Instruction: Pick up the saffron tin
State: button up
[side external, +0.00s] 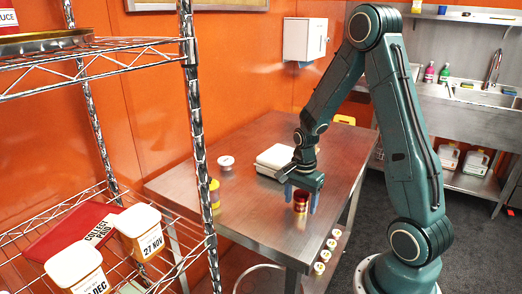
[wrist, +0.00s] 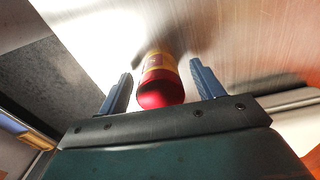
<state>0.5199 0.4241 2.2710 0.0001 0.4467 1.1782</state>
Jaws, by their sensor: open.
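A small red tin with a yellowish band, which I take to be the saffron tin (side external: 300,200), stands on the steel table (side external: 245,215) near its right edge. In the wrist view the red end of the tin (wrist: 160,95) faces me. My gripper (side external: 299,200) is over the tin, with one finger on either side. In the wrist view my gripper (wrist: 163,88) is open, with visible gaps between the tin and both fingers. The tin's lower part is partly hidden by its upper end in the wrist view.
A yellow container (side external: 214,192) stands at the table's left edge, partly behind the wire shelf (side external: 195,110). A white-lidded jar (side external: 226,162) and a white box-like device (side external: 275,158) sit farther back. Several small round pots (side external: 325,255) line the right side below the tabletop. The table's middle is clear.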

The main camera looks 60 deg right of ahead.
aim_at(301, 193)
jog(key=shift+c, duration=0.5)
jog(key=c, duration=1)
jog(key=shift+r, duration=0.2)
notch_tip(301, 193, up, 20)
jog(key=shift+f, duration=0.15)
